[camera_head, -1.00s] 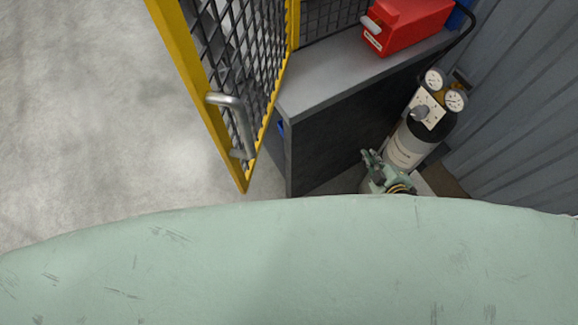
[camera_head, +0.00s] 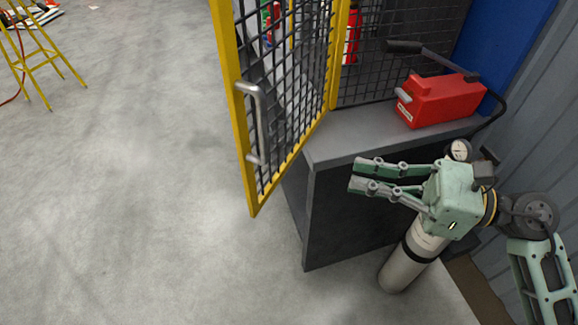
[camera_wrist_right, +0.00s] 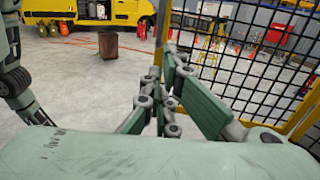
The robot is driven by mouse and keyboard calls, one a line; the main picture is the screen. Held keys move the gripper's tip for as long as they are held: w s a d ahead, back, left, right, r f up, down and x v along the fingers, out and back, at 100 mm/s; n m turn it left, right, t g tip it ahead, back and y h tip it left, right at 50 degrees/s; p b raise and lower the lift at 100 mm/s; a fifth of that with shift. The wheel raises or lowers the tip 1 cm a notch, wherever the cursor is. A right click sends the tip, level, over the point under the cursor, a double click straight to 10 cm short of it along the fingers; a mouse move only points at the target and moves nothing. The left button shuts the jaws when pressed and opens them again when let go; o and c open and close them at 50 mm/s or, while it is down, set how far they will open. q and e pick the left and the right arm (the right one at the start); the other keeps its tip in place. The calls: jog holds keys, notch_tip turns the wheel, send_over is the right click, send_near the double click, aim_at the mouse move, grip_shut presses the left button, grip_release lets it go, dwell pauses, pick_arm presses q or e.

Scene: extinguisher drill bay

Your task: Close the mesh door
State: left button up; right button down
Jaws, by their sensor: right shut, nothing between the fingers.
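The mesh door (camera_head: 241,150) has a yellow frame and dark wire mesh. It stands open, swung out from the grey cabinet (camera_head: 335,225). Its silver bar handle (camera_head: 263,122) is on the free edge's side. My right gripper (camera_head: 354,175) is shut and empty, in front of the cabinet's top edge and right of the door, pointing left toward it. A clear gap shows between the fingertips and the handle. In the right wrist view, the shut fingers (camera_wrist_right: 166,78) overlap a yellow post, with mesh (camera_wrist_right: 262,50) to the right. My left gripper is out of view.
A red case (camera_head: 440,100) sits on the cabinet top. A grey gas cylinder (camera_head: 408,265) with a gauge stands below my right gripper. A corrugated wall bounds the right. A yellow stepladder (camera_head: 40,60) stands far left.

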aim_at(269, 160)
jog(key=p+x, duration=0.5)
jog(key=x, duration=0.7)
jog(key=shift+a, duration=0.3)
jog(key=shift+w, duration=0.15)
